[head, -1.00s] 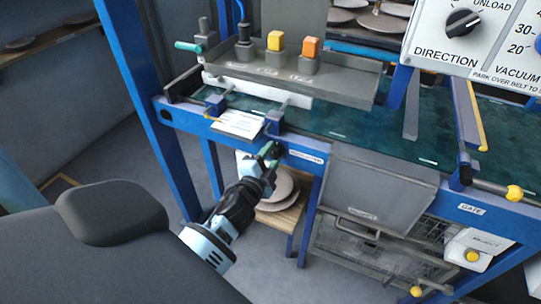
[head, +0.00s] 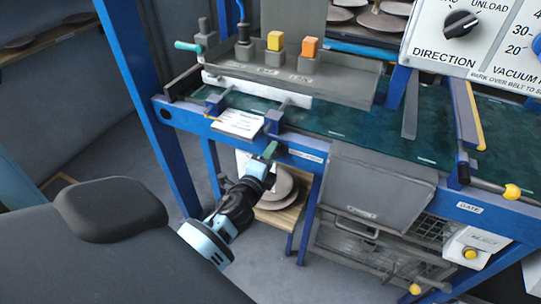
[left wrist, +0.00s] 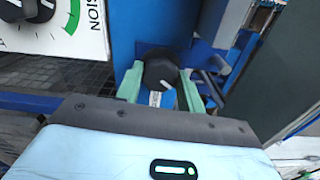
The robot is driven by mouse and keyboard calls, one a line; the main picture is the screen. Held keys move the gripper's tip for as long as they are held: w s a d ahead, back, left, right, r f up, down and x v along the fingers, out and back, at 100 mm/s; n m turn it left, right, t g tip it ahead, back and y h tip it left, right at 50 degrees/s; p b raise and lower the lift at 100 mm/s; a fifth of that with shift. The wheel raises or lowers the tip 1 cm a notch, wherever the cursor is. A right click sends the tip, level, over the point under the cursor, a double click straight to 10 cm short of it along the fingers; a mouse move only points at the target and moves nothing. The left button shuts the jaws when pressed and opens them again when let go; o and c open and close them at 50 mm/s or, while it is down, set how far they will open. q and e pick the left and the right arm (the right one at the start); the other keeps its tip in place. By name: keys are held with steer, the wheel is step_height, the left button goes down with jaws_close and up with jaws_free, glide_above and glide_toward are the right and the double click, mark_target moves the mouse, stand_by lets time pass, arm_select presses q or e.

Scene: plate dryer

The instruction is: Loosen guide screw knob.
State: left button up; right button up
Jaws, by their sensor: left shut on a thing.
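The black guide screw knob (left wrist: 160,72) shows in the left wrist view, between the two green fingers of my left gripper (left wrist: 160,86). The gripper is shut on it, with one finger on each side. A small white label sits just below the knob. In the head view, my left gripper (head: 270,151) is at the blue front rail, below the white paper card. There the knob is mostly hidden by the fingers. My right gripper is in neither view.
A white card (head: 239,123) lies just above the gripper. A shelf with plates (head: 283,185) is below. A control panel (head: 475,38) stands at the upper right.

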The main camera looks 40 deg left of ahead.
arm_select(q)
steer(key=o, duration=1)
steer(key=v, duration=0.8)
steer(key=shift+b, duration=0.35)
steer(key=shift+w, duration=0.1)
